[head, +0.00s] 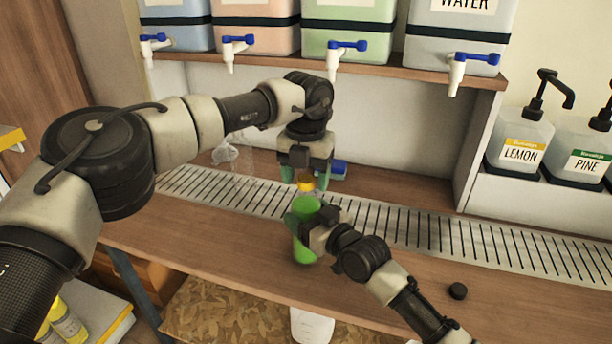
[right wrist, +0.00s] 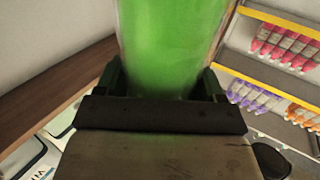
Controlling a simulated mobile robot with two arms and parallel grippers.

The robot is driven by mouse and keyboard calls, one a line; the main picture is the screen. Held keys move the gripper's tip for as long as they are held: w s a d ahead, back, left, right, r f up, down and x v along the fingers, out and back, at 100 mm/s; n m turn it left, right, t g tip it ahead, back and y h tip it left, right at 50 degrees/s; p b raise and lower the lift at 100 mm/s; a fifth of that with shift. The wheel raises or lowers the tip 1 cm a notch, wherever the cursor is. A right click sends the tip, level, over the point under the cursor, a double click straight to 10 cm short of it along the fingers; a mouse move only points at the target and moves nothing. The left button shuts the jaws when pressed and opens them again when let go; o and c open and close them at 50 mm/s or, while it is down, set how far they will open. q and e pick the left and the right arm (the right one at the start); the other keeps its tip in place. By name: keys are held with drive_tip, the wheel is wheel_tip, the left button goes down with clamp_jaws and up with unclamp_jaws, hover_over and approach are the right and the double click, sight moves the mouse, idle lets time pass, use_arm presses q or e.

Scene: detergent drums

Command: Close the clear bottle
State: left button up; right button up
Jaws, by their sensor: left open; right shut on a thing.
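A bottle of green liquid (head: 305,245) stands upright at the front of the wooden counter. My right gripper (head: 305,222) is shut around its body; in the right wrist view the green bottle (right wrist: 170,50) fills the space between the fingers. A clear, seemingly empty bottle (head: 243,178) stands behind, to the left.
A black cap (head: 458,291) lies on the counter at the right. A slotted metal drip tray (head: 400,225) runs behind the green bottle. A blue object (head: 339,168) lies behind my left gripper.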

use_arm(q)
wheel_tip(320, 180, up, 12)
idle(0.5)
use_arm(e)
drive_tip(key=o, duration=1.8)
use_arm(q)
drive_tip(key=shift+r+p, duration=0.3)
drive_tip(key=shift+p, duration=0.05)
use_arm(e)
drive_tip(key=v, duration=1)
drive_tip(key=shift+s+d, duration=0.25)
drive_tip(key=shift+s, duration=0.05)
